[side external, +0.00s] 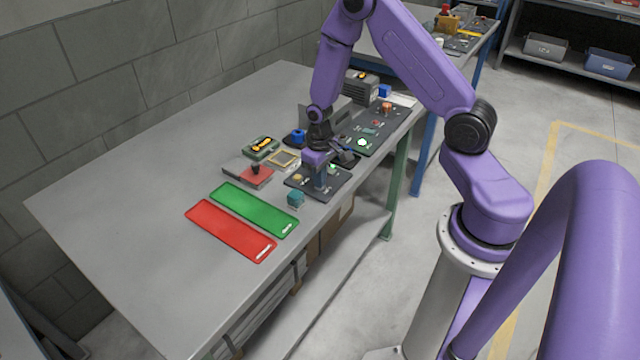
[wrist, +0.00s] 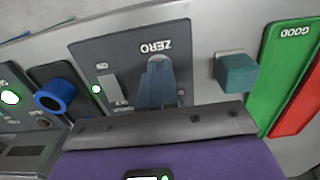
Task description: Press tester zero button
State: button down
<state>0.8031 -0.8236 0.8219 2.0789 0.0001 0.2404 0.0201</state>
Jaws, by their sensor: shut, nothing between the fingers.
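The tester is a dark grey panel (wrist: 92,50) marked ZERO, with an ON/OFF switch (wrist: 108,84) and a lit green lamp (wrist: 97,89) at its left side. In the side view the tester (side external: 335,188) lies flat on the grey workbench, near its front edge. My gripper (wrist: 158,66) is shut and empty, its blue-grey fingers pointing at the panel just below the ZERO label. The fingers hide the zero button, and I cannot tell whether they touch it. In the side view my gripper (side external: 320,187) is low over the tester.
A teal cube (wrist: 236,72) is right of the tester in the wrist view. Beyond it lie a green mat (side external: 253,209) marked GOOD and a red mat (side external: 230,230). A blue ring-shaped part (wrist: 54,95) is on the left. The bench's left half (side external: 130,190) is clear.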

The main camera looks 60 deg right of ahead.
jog(key=shift+r, duration=3.45)
grip_release()
jog(key=s+a+r+n, duration=0.6)
jog(key=s+a+r, duration=0.4)
jog(key=a, duration=0.3)
jog(key=s+r+n, duration=0.2)
jog(key=s+n, duration=0.1)
jog(key=s, duration=0.4)
jog(key=s+a+r+n, duration=0.1)
jog(key=s+r+n, duration=0.2)
jog(key=s, duration=0.5)
jog(key=shift+a+r+n, duration=0.15)
jog(key=shift+r+n, duration=0.15)
jog(key=shift+r, duration=0.05)
